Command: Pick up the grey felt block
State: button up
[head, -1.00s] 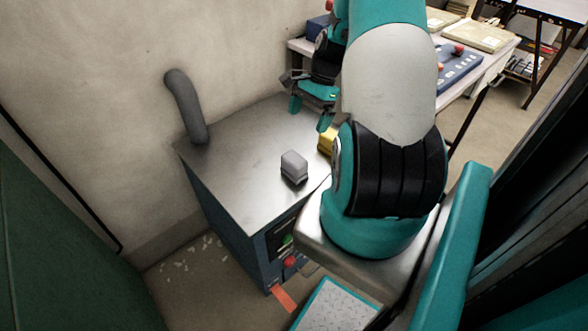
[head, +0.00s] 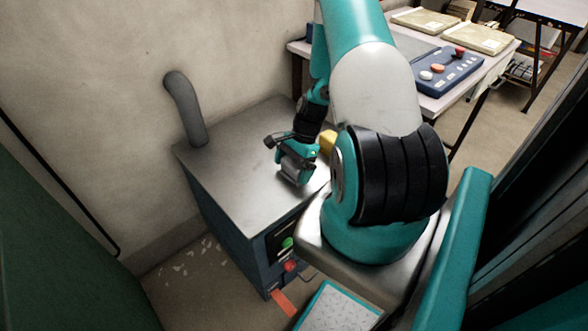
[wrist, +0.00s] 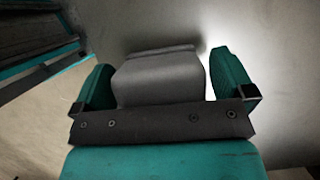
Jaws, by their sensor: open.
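The grey felt block (head: 291,171) sits on the metal top of a cabinet (head: 232,180). In the head view my gripper (head: 295,176) is down over the block, its teal fingers on either side and partly hiding it. In the wrist view the block (wrist: 158,78) fills most of the space between the two teal fingers of my gripper (wrist: 163,85). A narrow gap shows at the right finger; the left finger is very close to the block, and I cannot tell if it touches. The jaws are open.
A yellow block (head: 327,141) stands close behind my gripper, partly hidden by my arm. A grey pipe (head: 187,108) rises at the cabinet's back left corner. The left part of the cabinet top is clear. A white table with a blue control box (head: 449,72) is at the back right.

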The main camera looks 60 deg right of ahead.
aim_at(293, 161)
jog(key=shift+f, duration=0.1)
jog(key=shift+c, duration=0.2)
jog(key=c, duration=0.9)
jog(key=shift+o, duration=0.2)
notch_tip(293, 161, up, 20)
jog(key=p, duration=0.2)
